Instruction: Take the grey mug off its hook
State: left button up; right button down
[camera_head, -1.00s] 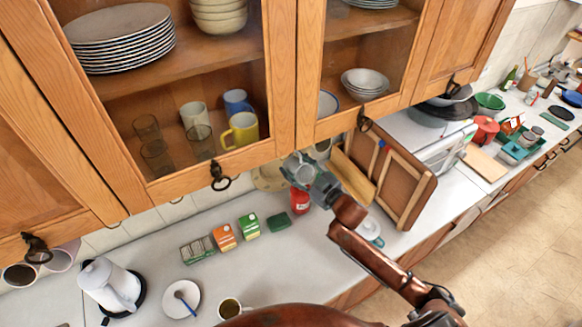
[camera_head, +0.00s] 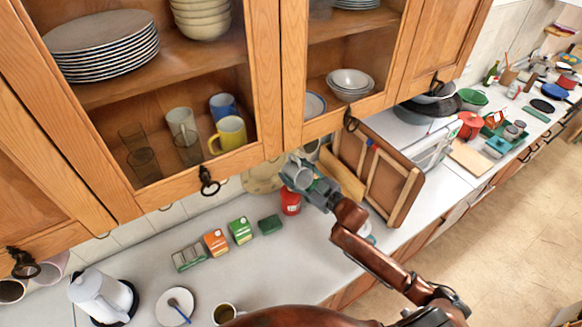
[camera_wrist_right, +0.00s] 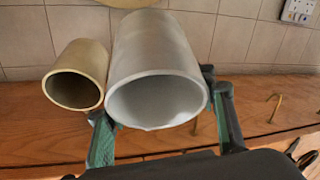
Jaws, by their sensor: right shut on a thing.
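The grey mug (camera_head: 294,170) hangs in the air under the wall cabinet, held by my right gripper (camera_head: 307,182). In the right wrist view the grey mug (camera_wrist_right: 155,60) lies between the two fingers of my right gripper (camera_wrist_right: 157,105), its open mouth facing the camera. I cannot see its handle or whether it still touches a hook. A smaller beige mug (camera_wrist_right: 78,72) is close beside it on the left in that view. My left gripper is not in view.
The cabinet's underside (camera_wrist_right: 40,130) is close to the gripper, with an empty hook (camera_wrist_right: 274,107) on it. A red can (camera_head: 290,203) stands on the counter below. A wooden frame (camera_head: 380,175) stands to the right. Two mugs hang at far left.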

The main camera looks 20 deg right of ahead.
jog(key=s+d+f+p, duration=0.1)
jog(key=s+d+f, duration=0.1)
jog(key=s, duration=1.1)
jog(key=s+d+f+p, duration=0.1)
jog(key=s+f, duration=0.4)
jog(key=s, duration=0.9)
jog(key=shift+d+f, duration=0.25)
jog(key=shift+d, duration=0.35)
dwell(2.9)
jog(key=shift+s, duration=0.1)
dwell(0.4)
jog(key=w+a+f+m+h+b, duration=0.2)
jog(key=a+f+b, duration=0.4)
jog(key=f+b, duration=0.3)
jog(key=w+a+f+m+t+h+b, duration=0.1)
jog(key=w+a+f+h+b, duration=0.3)
jog(key=b, duration=0.9)
jog(key=w+a+f+m, duration=0.1)
jog(key=a+f, duration=0.2)
jog(key=f, duration=0.1)
jog(key=shift+f, duration=0.4)
